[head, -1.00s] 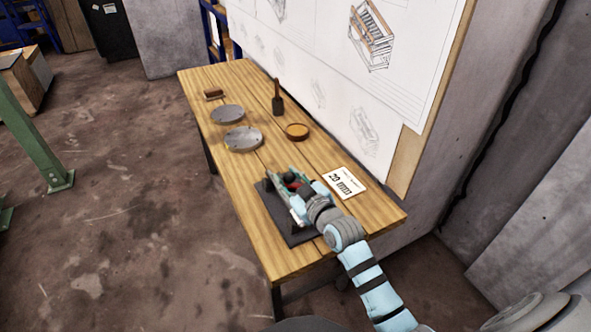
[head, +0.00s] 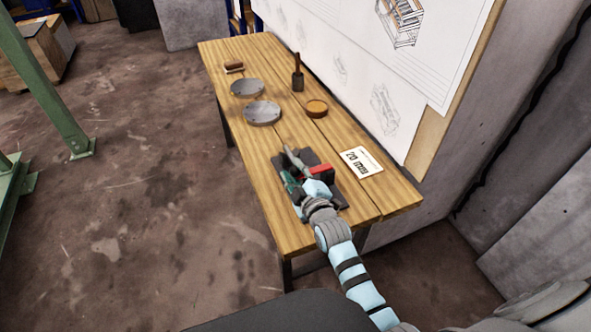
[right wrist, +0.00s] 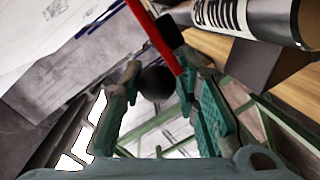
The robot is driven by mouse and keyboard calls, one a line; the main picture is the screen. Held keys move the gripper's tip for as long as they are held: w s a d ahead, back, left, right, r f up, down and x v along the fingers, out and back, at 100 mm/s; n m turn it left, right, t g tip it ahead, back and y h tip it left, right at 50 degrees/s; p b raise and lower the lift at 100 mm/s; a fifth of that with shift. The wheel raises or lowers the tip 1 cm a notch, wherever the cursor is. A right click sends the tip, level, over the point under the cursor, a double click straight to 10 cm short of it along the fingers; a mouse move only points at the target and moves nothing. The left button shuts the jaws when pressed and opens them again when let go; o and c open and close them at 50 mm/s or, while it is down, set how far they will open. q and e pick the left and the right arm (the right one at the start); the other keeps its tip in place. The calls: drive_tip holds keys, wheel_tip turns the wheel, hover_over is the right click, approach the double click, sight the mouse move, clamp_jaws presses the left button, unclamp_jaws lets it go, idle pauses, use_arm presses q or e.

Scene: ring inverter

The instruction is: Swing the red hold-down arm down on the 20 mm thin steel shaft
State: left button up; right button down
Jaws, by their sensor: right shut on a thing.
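The red hold-down arm (head: 321,173) shows at the dark fixture on the table. In the right wrist view the red arm (right wrist: 154,36) is a slim bar running down towards my fingers. My right gripper (head: 294,184) is at the fixture's left side. In the right wrist view its fingers (right wrist: 158,90) are shut around a round black knob (right wrist: 157,83), beside the red bar. The grey steel shaft (head: 297,160) lies on the fixture; its bright side (right wrist: 255,14) shows at the wrist view's top right. Whether the arm touches the shaft cannot be told. My left gripper is out of view.
The white 20 mm card (head: 361,162) lies right of the fixture. Two grey discs (head: 262,112) (head: 247,88), a round orange-brown dish (head: 316,108), a dark-headed mallet (head: 297,80) and a brown brush (head: 233,66) stand farther back. The wall board borders the table's right side.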

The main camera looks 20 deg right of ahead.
drive_tip(key=shift+w+r, duration=0.1)
drive_tip(key=shift+r, duration=0.15)
drive_tip(key=c, duration=1.6)
unclamp_jaws()
drive_tip(key=shift+c, duration=0.2)
drive_tip(key=o, duration=0.3)
drive_tip(key=shift+o, duration=0.2)
drive_tip(key=shift+f, duration=0.1)
drive_tip(key=s+r, duration=0.1)
drive_tip(key=s, duration=1.1)
drive_tip(key=shift+r, duration=0.4)
